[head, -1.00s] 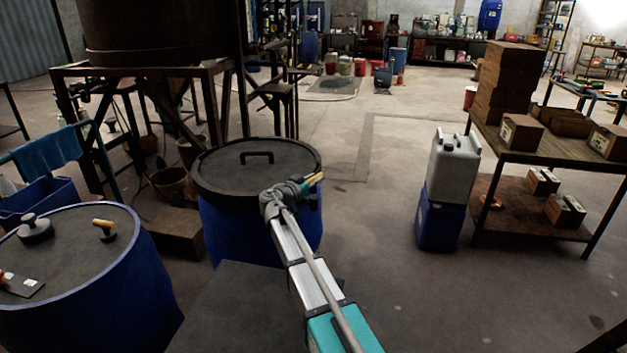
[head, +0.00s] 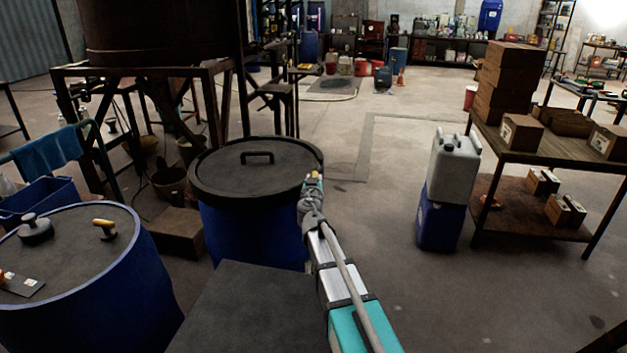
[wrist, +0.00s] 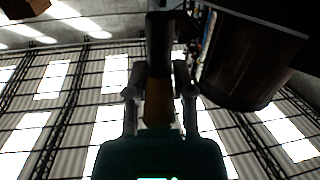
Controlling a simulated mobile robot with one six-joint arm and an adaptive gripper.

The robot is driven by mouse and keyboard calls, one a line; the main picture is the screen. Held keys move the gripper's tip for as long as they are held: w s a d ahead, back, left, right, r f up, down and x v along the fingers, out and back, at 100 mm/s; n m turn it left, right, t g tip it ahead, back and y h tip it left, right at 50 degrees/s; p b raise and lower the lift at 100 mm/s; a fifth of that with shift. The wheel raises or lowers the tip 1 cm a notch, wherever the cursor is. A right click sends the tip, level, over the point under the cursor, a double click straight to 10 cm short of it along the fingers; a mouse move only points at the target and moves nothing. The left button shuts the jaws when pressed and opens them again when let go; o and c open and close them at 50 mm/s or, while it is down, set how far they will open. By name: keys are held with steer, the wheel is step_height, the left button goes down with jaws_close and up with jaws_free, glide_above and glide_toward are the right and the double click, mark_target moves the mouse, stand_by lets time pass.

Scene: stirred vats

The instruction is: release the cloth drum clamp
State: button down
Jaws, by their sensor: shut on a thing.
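A blue drum (head: 250,235) with a black lid (head: 225,175) stands upright ahead of me. My gripper (head: 313,187) is at the right side of its lid rim. It is shut on a small orange-yellow clamp handle (head: 314,177), largely hidden by the gripper in the head view. In the wrist view, my gripper (wrist: 159,95) has one finger on each side of the orange-brown handle (wrist: 157,103), and a dark bar (wrist: 160,40) continues beyond it. I cannot tell how far the clamp is open. A blue cloth (head: 50,152) hangs on a rail at the left.
Another blue drum (head: 95,285) with fittings on top stands at the near left. A dark metal stand (head: 225,95) carries a big vat (head: 155,30) behind the lidded drum. Stacked canisters (head: 448,190) and a table (head: 540,140) are to the right. Floor between is clear.

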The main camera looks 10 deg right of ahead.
steer(key=shift+w+n+t+y, duration=0.1)
steer(key=shift+n+t+y, duration=0.2)
steer(key=shift+n+y, duration=1.4)
steer(key=shift+y, duration=0.8)
steer(key=shift+w+n+y, duration=0.1)
steer(key=shift+n+y, duration=0.6)
steer(key=shift+y, duration=0.6)
steer(key=shift+n+y, duration=0.5)
steer(key=shift+y, duration=0.2)
steer(key=n+g+y, duration=0.2)
steer(key=y, duration=0.1)
steer(key=shift+d+n+y, duration=0.1)
steer(key=shift+n+y, duration=0.2)
steer(key=shift+y, duration=0.1)
steer(key=shift+n+g+y, duration=0.8)
steer(key=shift+n+y, duration=0.1)
steer(key=shift+y, duration=0.3)
